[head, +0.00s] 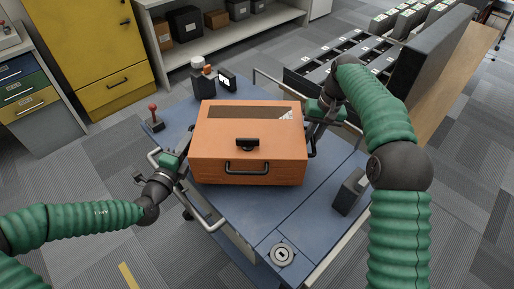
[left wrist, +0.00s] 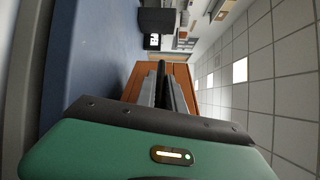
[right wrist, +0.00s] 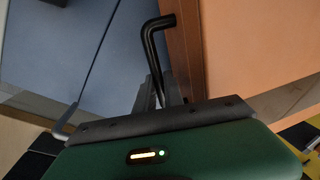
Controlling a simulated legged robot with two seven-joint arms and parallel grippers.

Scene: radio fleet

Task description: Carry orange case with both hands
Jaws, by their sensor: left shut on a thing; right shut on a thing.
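The orange case (head: 235,167) is in the middle of the head view, over the blue top of a cart (head: 292,225). It has a black front handle, a black latch and a dark strip on its lid. My left gripper (head: 180,160) is at its left side; the left wrist view shows the fingers (left wrist: 158,88) shut by the case's orange side (left wrist: 180,72). My right gripper (head: 312,132) is at its right side; the right wrist view shows the fingers (right wrist: 160,92) shut on a black side handle (right wrist: 152,45) of the case (right wrist: 255,45). I cannot tell whether the case touches the cart.
Behind the case on the cart stand a small dark device (head: 227,80) and a dark box (head: 203,84). A red-knobbed lever (head: 155,118) is at left, a dark block (head: 349,191) at right. A yellow cabinet (head: 90,50) and shelves (head: 225,35) stand behind. Grey floor lies at lower left.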

